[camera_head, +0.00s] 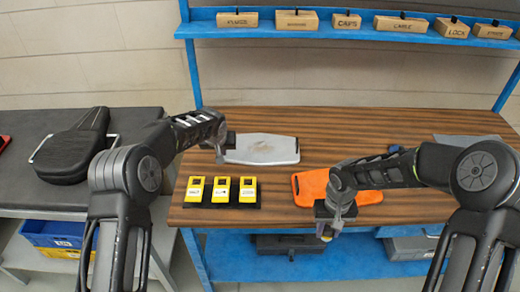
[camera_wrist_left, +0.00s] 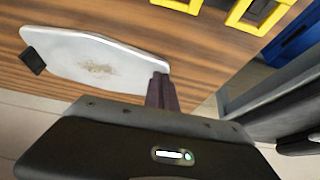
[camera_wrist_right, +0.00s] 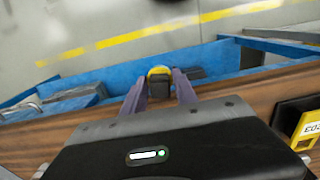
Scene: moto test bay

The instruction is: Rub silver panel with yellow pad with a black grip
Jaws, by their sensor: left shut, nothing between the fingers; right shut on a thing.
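The silver panel (camera_head: 262,149) lies flat on the wooden bench, with a brownish smudge on its face. It also shows in the left wrist view (camera_wrist_left: 60,52), with a dark block at its far end. My left gripper (camera_head: 221,152) is shut and empty at the panel's left end; its fingers (camera_wrist_left: 162,92) overlap that end in view, and I cannot tell if they touch. My right gripper (camera_head: 325,229) is shut on the yellow pad (camera_wrist_right: 159,71) by its black grip (camera_wrist_right: 160,90), out over the bench's front edge. The pad's underside is hidden.
An orange panel (camera_head: 310,185) lies behind the right gripper. Several yellow devices (camera_head: 221,190) stand in a dark holder at the bench's front left. Labelled boxes (camera_head: 297,20) line the blue shelf. A black case (camera_head: 72,150) lies on the side table. Bare wood surrounds the silver panel.

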